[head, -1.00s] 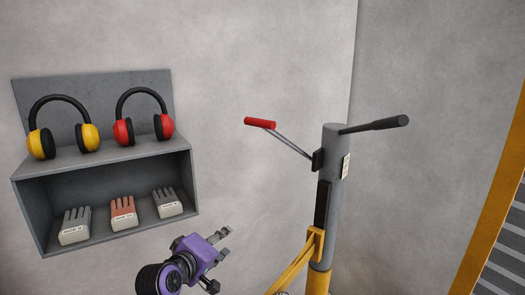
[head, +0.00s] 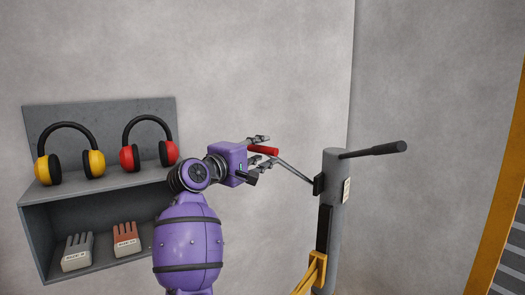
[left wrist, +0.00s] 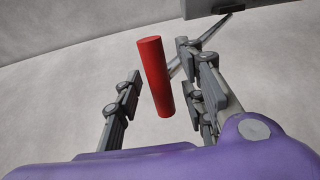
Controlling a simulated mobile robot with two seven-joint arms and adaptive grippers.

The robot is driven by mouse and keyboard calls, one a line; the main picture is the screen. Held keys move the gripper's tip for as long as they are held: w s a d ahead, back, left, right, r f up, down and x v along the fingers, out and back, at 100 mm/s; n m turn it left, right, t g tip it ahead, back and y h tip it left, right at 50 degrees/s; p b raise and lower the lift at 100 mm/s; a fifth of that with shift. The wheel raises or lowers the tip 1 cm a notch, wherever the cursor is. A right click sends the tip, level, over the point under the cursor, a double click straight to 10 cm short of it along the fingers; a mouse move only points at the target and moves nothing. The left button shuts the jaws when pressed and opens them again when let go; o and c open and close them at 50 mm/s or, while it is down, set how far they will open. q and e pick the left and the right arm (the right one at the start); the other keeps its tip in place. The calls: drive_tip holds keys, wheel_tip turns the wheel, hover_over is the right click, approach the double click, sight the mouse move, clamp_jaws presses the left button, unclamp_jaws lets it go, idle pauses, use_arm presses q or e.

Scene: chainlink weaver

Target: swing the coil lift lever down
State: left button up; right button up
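The coil lift lever is a thin grey rod (head: 296,170) with a red grip (head: 265,151), rising up and left from a grey post (head: 332,200). My left gripper (head: 262,150) is at the red grip, its fingers above and below it in the head view. In the left wrist view the red grip (left wrist: 154,78) stands between the spread fingers (left wrist: 158,100), with a gap on its left side and a narrower one on its right. The gripper is open. My right gripper is not in view.
A black handle (head: 375,150) sticks out right from the post top. A grey shelf (head: 110,185) with ear defenders (head: 150,145) and gloves (head: 126,240) stands at the left, partly hidden by my left arm. A yellow-framed panel (head: 498,200) is at the right edge.

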use_arm(q)
drive_tip(key=shift+w+d+r, duration=0.1)
drive_tip(key=shift+w+d, duration=0.1)
drive_tip(key=shift+w, duration=0.15)
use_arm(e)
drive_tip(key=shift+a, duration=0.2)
use_arm(q)
clamp_jaws()
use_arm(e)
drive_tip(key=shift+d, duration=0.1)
